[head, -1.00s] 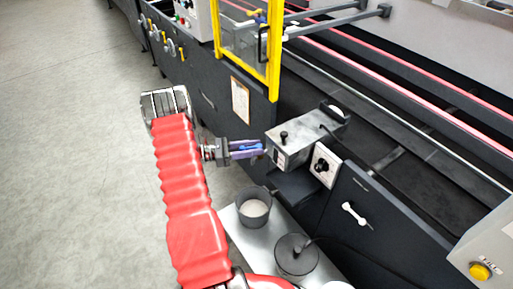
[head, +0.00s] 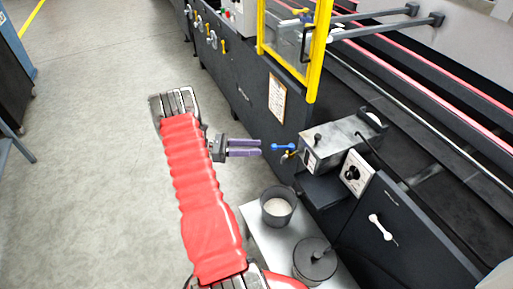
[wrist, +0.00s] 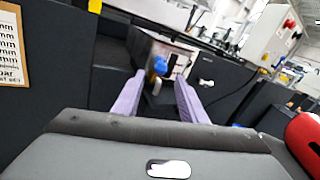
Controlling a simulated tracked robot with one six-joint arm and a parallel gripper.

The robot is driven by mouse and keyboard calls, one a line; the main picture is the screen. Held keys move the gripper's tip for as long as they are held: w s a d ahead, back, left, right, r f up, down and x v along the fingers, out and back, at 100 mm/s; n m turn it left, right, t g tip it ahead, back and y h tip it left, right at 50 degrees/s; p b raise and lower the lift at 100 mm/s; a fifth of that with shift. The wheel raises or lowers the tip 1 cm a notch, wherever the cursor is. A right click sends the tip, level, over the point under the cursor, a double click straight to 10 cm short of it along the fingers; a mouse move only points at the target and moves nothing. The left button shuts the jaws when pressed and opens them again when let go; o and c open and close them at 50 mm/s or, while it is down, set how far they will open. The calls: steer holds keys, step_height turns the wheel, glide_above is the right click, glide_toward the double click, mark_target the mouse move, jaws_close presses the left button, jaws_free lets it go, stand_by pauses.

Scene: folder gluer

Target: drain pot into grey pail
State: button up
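The glue pot (head: 340,142) is a grey metal box on the dark machine's side. A blue valve handle (head: 283,146) with a small brass spout (head: 285,158) sticks out from its left. The grey pail (head: 278,207) stands below on a pale plate, with whitish content inside; I see no clear stream into it. My gripper (head: 262,147) has purple fingers, parallel and apart, empty, just left of the handle. In the wrist view the blue handle (wrist: 160,65) shows ahead between the open fingertips (wrist: 158,82), and the pot (wrist: 172,52) shows behind it.
A dial box (head: 356,172) and a white handle (head: 380,227) are on the machine front. A yellow guard frame (head: 320,50) rises behind.

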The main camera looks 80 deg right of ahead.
steer(key=shift+c, duration=0.3)
